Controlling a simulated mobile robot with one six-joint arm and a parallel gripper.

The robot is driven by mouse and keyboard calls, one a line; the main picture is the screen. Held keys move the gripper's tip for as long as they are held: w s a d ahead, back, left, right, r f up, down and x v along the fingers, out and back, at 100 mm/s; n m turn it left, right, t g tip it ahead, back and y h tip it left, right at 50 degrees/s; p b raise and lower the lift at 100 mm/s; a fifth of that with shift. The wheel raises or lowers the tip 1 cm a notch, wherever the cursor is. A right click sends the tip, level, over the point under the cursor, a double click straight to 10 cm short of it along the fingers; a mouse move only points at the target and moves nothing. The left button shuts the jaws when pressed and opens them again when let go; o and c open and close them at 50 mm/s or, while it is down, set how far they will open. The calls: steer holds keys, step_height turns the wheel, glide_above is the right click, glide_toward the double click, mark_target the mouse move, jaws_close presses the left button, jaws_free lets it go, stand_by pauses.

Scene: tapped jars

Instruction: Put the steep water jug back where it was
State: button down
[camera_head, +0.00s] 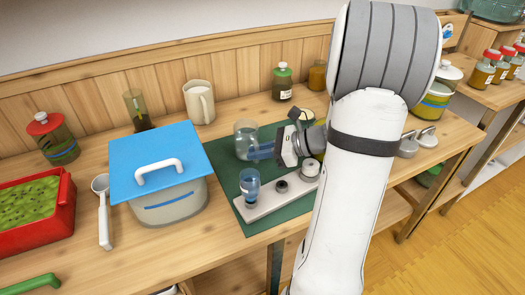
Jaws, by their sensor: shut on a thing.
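A clear glass jug (246,132) is at the back of the dark green mat (245,218), upright. I take it to be the steep water jug; no label is readable on it. My gripper (260,151) reaches it from the right, with its bluish fingers at the jug's lower side. The gripper is shut on the jug. I cannot tell whether the jug's base touches the mat. My wrist and arm hide the mat's right part and what stands behind it.
A light rack (268,205) in front of the jug holds a blue-tinted glass (250,183). Left are a blue-lidded box (172,203), a scoop (104,215) and a red tray (68,205).

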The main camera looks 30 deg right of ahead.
steer(key=shift+f, duration=0.1)
steer(key=c, duration=1.5)
jaws_free()
steer(key=shift+o, duration=0.2)
steer(key=shift+s+d+r, duration=0.1)
steer(key=shift+d+r, duration=0.1)
steer(key=shift+r, duration=0.05)
steer(key=p+v, duration=0.1)
steer(key=v, duration=1)
steer(key=shift+s+d+p, duration=0.1)
steer(key=shift+p, duration=0.2)
steer(key=shift+s+d+r, duration=0.1)
